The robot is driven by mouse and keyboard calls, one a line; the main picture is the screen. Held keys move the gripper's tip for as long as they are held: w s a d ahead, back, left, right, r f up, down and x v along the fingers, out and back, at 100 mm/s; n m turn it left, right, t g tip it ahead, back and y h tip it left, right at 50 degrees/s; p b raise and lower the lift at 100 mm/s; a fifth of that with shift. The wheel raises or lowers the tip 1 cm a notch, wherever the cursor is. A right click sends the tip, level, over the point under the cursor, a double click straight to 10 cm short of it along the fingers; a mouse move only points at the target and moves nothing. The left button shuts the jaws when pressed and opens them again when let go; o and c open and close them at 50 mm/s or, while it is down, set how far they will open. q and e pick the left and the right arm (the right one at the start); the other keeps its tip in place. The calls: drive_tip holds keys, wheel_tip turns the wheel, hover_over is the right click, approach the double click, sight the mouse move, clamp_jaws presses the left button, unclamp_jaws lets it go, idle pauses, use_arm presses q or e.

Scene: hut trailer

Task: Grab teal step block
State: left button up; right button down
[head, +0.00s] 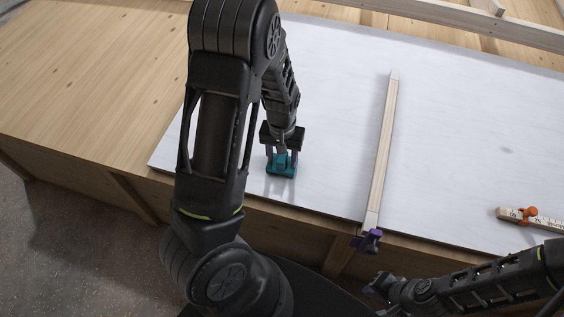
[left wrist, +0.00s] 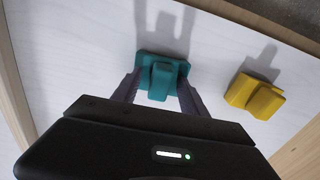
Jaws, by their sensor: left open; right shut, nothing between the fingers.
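The teal step block (head: 282,169) lies on the white panel near its front edge, left of the wooden strip. It also shows in the left wrist view (left wrist: 161,72), with its raised step between my fingers. My left gripper (head: 281,156) points down at it from above; its two fingers are open, one on each side of the step. I cannot tell whether they touch it. My right gripper (head: 374,284) is low at the right, past the panel's front edge, shut and away from the block.
A wooden strip (head: 382,150) with a purple clamp (head: 369,241) at its near end lies across the white panel (head: 330,90). A yellow block (left wrist: 255,95) sits beside the teal one in the left wrist view. A ruler-like stick with an orange piece (head: 527,213) lies at the right.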

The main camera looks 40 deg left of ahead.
use_arm(q)
clamp_jaws()
idle(0.5)
